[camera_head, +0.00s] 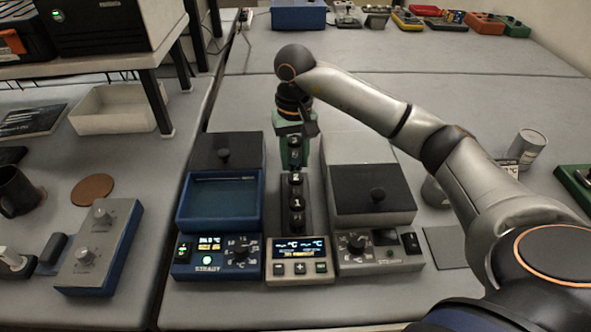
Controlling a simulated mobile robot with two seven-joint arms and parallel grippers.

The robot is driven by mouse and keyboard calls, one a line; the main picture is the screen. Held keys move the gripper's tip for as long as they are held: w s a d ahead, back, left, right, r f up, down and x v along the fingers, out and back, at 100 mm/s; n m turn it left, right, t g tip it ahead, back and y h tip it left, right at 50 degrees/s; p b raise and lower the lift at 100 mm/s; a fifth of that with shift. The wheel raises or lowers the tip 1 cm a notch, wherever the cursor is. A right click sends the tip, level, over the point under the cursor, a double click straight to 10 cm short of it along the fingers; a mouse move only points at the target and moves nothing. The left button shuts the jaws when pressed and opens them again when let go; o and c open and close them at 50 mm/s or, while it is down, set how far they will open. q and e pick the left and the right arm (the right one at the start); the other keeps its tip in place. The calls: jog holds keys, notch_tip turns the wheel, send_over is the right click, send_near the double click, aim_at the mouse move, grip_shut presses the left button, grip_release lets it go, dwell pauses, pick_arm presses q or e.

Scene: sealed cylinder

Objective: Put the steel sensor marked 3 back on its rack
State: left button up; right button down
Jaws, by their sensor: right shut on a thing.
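A narrow dark rack (284,218) with numbered places stands between the two bath units, behind a small display box (300,268). The marks 2 and 1 are readable on it, with 1 nearer the front. My right gripper (296,150) reaches in from the right and points down at the rear end of the rack. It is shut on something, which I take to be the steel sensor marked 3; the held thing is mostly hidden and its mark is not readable. I cannot tell whether it touches the rack. My left gripper is not in view.
A blue bath (218,203) stands close left of the rack, and a grey unit with a black lid (371,188) close right.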

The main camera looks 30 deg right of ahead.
aim_at(294, 139)
jog(key=shift+f, duration=1.9)
jog(key=shift+f, duration=0.2)
jog(key=c, duration=0.5)
grip_release()
notch_tip(294, 139, up, 12)
jog(key=shift+r, duration=0.25)
